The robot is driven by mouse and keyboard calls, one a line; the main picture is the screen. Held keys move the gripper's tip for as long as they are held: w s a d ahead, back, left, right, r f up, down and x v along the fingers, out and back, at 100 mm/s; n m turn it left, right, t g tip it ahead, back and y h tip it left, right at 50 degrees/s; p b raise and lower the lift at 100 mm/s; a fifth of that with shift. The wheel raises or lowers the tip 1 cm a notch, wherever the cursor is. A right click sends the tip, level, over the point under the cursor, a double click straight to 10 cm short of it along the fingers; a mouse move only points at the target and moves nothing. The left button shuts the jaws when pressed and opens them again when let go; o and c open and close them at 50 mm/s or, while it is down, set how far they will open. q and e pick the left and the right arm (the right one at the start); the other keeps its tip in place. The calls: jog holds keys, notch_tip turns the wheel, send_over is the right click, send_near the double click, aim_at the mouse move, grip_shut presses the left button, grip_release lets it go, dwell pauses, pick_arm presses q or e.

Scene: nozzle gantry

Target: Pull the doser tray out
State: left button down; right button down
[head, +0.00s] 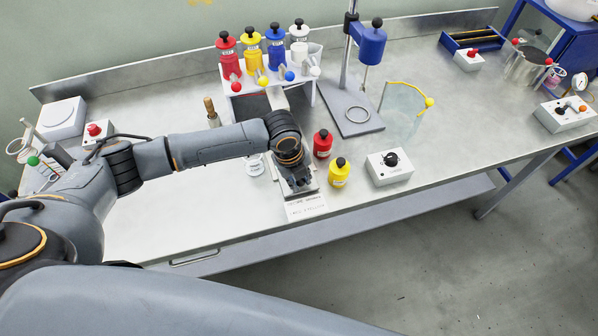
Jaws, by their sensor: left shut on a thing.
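The doser is a white stand (311,92) at the back of the bench. Red, yellow, blue and white bottles stand on top, with coloured knobs along its front. The doser tray (314,180) is a narrow grey tray that reaches forward from under the stand toward the bench's front edge. My left gripper (298,185) points down at the tray's front end and is shut on it. My left wrist and forearm hide much of the tray's middle and the grip itself. My right gripper is not in view.
A small red bottle (323,144) and a yellow bottle (339,172) stand close to the right of the tray. A printed card (305,208) lies in front at the bench edge. The bench to the left front is clear.

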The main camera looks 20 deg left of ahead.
pick_arm(q)
jog(key=shift+r, duration=0.15)
jog(key=shift+w+a, duration=0.1)
jog(key=shift+w, duration=0.15)
jog(key=c, duration=1.1)
grip_release()
jog(key=shift+w+a+f, duration=0.2)
jog(key=shift+a, duration=0.05)
jog(key=shift+c, duration=0.2)
jog(key=shift+s+d+r, duration=0.1)
jog(key=shift+d, duration=0.05)
jog(key=shift+r, duration=0.25)
notch_tip(320, 180, up, 11)
jog(key=s+a, duration=0.1)
jog(key=shift+s+a, duration=0.3)
jog(key=shift+a, duration=0.05)
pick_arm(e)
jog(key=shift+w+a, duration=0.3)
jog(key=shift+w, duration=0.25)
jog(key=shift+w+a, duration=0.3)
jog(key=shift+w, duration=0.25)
pick_arm(q)
jog(key=shift+r, duration=0.1)
